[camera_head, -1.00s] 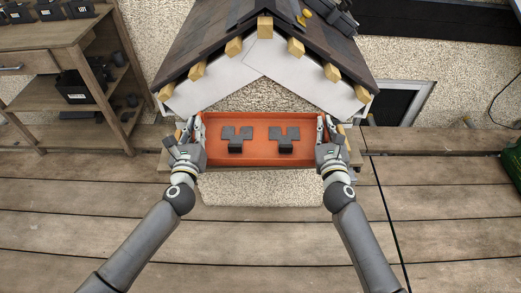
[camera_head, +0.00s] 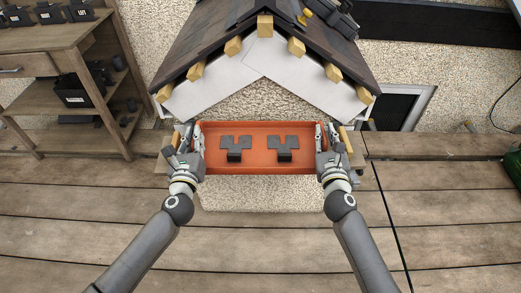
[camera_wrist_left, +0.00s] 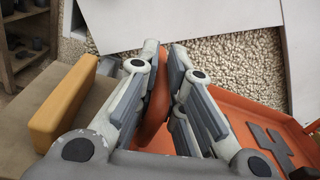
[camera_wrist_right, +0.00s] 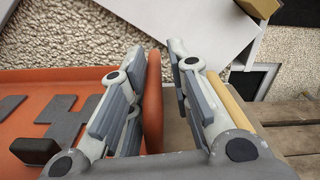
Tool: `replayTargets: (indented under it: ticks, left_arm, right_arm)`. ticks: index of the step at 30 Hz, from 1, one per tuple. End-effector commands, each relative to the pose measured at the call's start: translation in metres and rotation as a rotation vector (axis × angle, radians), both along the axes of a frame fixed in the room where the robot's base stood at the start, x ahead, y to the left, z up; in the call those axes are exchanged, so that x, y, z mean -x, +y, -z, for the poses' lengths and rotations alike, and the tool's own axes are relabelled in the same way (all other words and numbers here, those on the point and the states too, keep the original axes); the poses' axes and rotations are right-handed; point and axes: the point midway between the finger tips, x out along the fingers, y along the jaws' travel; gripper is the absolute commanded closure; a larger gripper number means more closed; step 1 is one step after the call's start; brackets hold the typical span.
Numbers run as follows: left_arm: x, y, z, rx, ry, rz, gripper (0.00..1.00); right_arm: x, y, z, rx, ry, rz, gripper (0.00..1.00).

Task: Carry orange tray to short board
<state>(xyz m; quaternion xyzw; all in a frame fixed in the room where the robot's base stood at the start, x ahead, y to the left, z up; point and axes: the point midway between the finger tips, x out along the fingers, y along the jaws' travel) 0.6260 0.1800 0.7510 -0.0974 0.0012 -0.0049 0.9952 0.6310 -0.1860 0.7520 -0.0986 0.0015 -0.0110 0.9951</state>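The orange tray (camera_head: 262,168) is in front of the small house in the head view. It carries two dark grey tile pieces (camera_head: 236,142) (camera_head: 285,142), each with a raised black block. My left gripper (camera_head: 192,140) has its fingers around the tray's left rim, which shows between them in the left wrist view (camera_wrist_left: 155,105). My right gripper (camera_head: 327,140) has its fingers around the right rim, also seen in the right wrist view (camera_wrist_right: 153,95). A wooden surface (camera_head: 356,178) shows partly behind and beside the tray. I cannot tell whether it is the short board.
The house roof (camera_head: 215,45) with yellow rafter ends stands just beyond the tray. A yellow block (camera_wrist_left: 65,105) is beside my left gripper. A wooden shelf unit (camera_head: 70,65) is at the left, a green object (camera_head: 514,166) at the right edge. The plank floor is mostly clear.

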Motion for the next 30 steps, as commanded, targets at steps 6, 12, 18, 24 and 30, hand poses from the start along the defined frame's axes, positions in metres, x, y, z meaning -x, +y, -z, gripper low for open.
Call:
replayTargets:
  ticks: [6, 12, 18, 24, 30]
  left_arm:
    - [0.03, -0.003, 0.001, 0.002, 0.002, 0.01, 0.56]
    - [0.057, -0.002, 0.002, 0.002, 0.004, 0.008, 0.56]
    - [0.073, -0.002, 0.001, 0.002, 0.002, 0.007, 0.56]
    - [0.076, -0.001, 0.0, 0.001, 0.001, 0.007, 0.56]
    - [0.075, -0.002, 0.001, 0.001, 0.001, 0.007, 0.56]
  right_arm:
    - [0.0, 0.003, 0.0, -0.002, -0.001, -0.005, 0.71]
    - [0.0, 0.003, 0.0, -0.002, -0.001, -0.005, 0.71]
    - [0.0, 0.003, 0.0, -0.002, 0.0, -0.005, 0.71]
    - [0.0, 0.003, 0.0, -0.002, 0.0, -0.005, 0.71]
    - [0.0, 0.002, 0.0, -0.002, 0.0, -0.005, 0.64]
